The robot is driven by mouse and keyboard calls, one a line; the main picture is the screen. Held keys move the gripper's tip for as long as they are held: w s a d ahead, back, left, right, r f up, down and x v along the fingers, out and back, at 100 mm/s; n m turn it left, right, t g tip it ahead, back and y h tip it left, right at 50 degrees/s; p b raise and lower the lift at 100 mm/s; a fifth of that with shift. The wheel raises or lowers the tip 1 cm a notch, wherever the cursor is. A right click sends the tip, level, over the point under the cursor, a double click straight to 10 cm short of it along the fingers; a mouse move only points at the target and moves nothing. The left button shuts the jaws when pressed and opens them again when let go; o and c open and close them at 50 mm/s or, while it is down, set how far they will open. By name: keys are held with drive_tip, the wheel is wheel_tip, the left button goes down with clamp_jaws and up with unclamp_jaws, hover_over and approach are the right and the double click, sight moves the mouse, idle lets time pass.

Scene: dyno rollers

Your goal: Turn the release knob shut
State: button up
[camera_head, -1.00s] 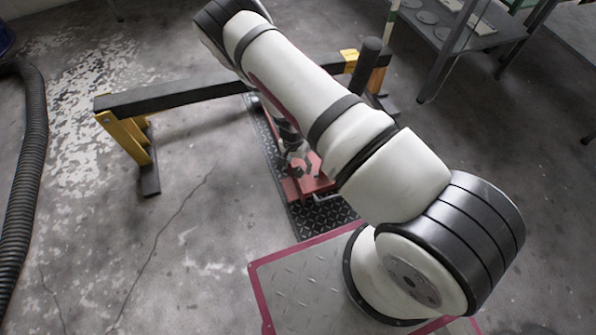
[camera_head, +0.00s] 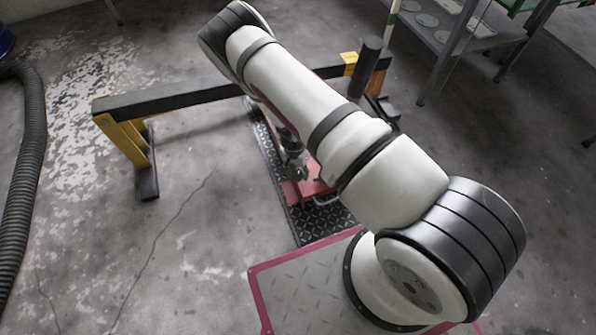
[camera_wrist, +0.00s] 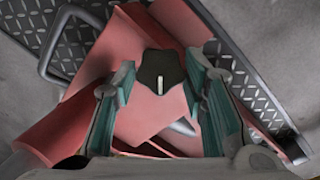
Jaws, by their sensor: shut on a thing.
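The release knob (camera_wrist: 160,72) is black and lobed, with a white line that stands upright in the wrist view. It sits on a red jack body (camera_wrist: 140,118), which also shows beneath my arm in the head view (camera_head: 291,194). My gripper (camera_wrist: 160,64) has its two teal-padded fingers on either side of the knob, shut on it. In the head view my gripper (camera_head: 297,166) is small and partly hidden by my arm, and the knob cannot be made out there.
A dark tread plate (camera_head: 318,222) lies under the jack. A black beam on yellow legs (camera_head: 180,94) crosses behind it. A metal handle (camera_wrist: 50,55) stands left of the jack body. A ribbed hose (camera_head: 28,180) lies far left; a shelf (camera_head: 455,35) stands at upper right.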

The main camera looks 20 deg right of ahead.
sight(298, 174)
drive_tip(key=shift+f+b, duration=0.15)
drive_tip(key=shift+b, duration=0.15)
drive_tip(key=shift+m+b, duration=0.4)
drive_tip(key=shift+b, duration=0.35)
drive_tip(key=shift+t, duration=0.3)
drive_tip(key=shift+b, duration=0.5)
drive_tip(key=o, duration=1.2)
drive_tip(key=shift+r, duration=0.2)
drive_tip(key=shift+c, duration=0.2)
wheel_tip(298, 174, up, 12)
